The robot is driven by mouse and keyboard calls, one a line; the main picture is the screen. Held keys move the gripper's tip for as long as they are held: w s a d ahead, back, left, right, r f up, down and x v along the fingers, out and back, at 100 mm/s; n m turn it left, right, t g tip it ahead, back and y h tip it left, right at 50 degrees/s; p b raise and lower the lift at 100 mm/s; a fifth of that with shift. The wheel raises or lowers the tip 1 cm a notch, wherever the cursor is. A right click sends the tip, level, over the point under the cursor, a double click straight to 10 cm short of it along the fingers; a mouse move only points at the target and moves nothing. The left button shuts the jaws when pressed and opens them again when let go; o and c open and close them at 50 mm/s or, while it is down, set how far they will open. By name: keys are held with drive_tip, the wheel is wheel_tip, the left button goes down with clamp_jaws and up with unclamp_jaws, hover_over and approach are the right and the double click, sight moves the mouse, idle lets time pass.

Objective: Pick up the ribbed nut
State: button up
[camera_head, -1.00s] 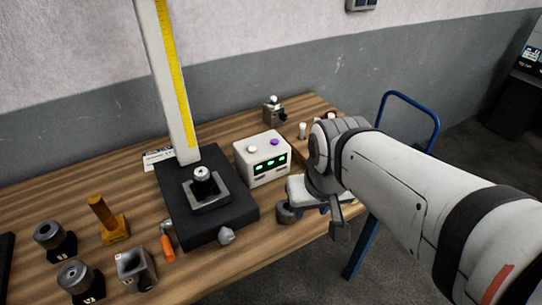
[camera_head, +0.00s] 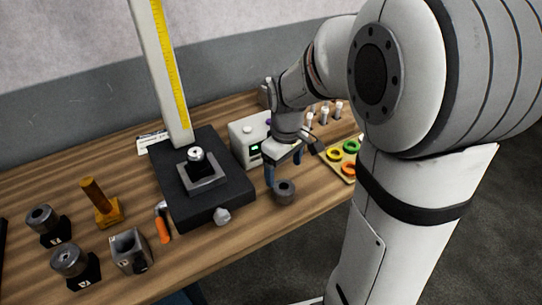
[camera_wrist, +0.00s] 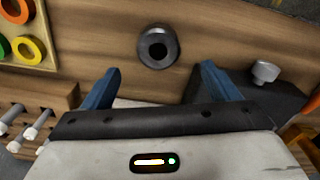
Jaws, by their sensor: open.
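A dark grey round nut with a central hole (camera_head: 285,190) lies flat on the wooden bench near its front edge. Its ribbing is too fine to make out. In the wrist view the nut (camera_wrist: 172,52) sits beyond the fingertips, roughly centred between them. My gripper (camera_head: 284,172) points down just behind and above the nut, with its blue fingers apart. In the wrist view my gripper (camera_wrist: 160,70) is open and nothing is between its fingers.
A black-based gauge stand (camera_head: 230,192) with a silver knob (camera_head: 222,216) is left of the nut. A white box (camera_head: 240,133) stands behind my gripper. A tray of coloured rings (camera_head: 334,152) and white pegs (camera_head: 325,115) are right.

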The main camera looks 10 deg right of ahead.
sight(284, 188)
wheel_tip(284, 188, down, 9)
drive_tip(key=shift+w+d+r+p, duration=0.1)
drive_tip(key=shift+w+d+p, duration=0.05)
drive_tip(key=shift+p, duration=0.25)
drive_tip(key=c, duration=1.1)
drive_tip(key=shift+c, duration=0.2)
